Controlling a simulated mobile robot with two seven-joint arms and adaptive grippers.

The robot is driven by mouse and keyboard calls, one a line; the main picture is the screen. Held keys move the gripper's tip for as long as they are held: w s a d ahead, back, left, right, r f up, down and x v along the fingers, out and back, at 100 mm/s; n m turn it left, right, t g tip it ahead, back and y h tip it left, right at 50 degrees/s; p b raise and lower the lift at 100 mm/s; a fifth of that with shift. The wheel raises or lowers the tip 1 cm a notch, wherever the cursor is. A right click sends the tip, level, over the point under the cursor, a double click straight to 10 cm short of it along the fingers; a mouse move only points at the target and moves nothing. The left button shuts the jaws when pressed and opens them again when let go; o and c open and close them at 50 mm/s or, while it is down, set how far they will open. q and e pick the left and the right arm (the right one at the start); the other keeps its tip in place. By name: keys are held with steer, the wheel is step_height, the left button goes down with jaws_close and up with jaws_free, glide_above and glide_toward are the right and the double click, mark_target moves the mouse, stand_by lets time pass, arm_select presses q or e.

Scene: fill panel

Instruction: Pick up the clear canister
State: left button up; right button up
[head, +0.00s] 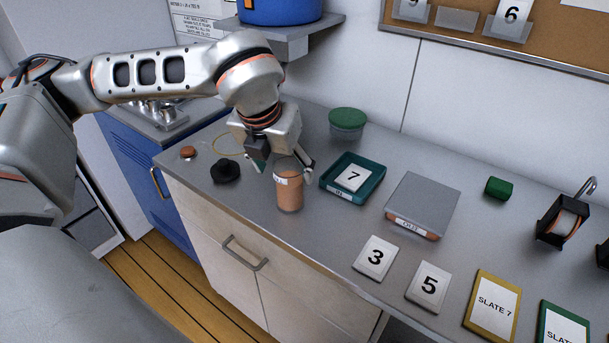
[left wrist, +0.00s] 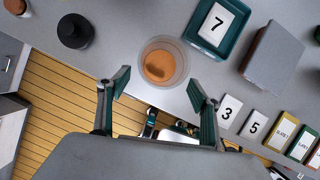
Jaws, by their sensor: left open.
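The clear canister (head: 290,190) stands upright on the grey counter, with orange-brown contents and a white label near its top. In the left wrist view the canister (left wrist: 163,62) is seen from above, its round rim showing beyond the fingertips. My left gripper (head: 283,168) is open at the canister's upper part in the head view. In the left wrist view its two fingers (left wrist: 160,85) are spread apart, with the canister ahead of the gap between them. I cannot tell whether a finger touches it.
A black lidded object (head: 226,171) stands left of the canister. A teal tray (head: 337,183) with a 7 card is close on its right, then a grey-topped scale-like box (head: 423,205). Number cards (head: 375,257) lie near the front edge. A green-lidded tub (head: 347,123) stands behind.

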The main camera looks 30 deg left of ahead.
mark_target(289, 183)
arm_select(q)
steer(key=shift+w+a+f, duration=0.15)
steer(key=shift+x, duration=1.2)
steer(key=x, duration=0.5)
steer(key=c, duration=1.4)
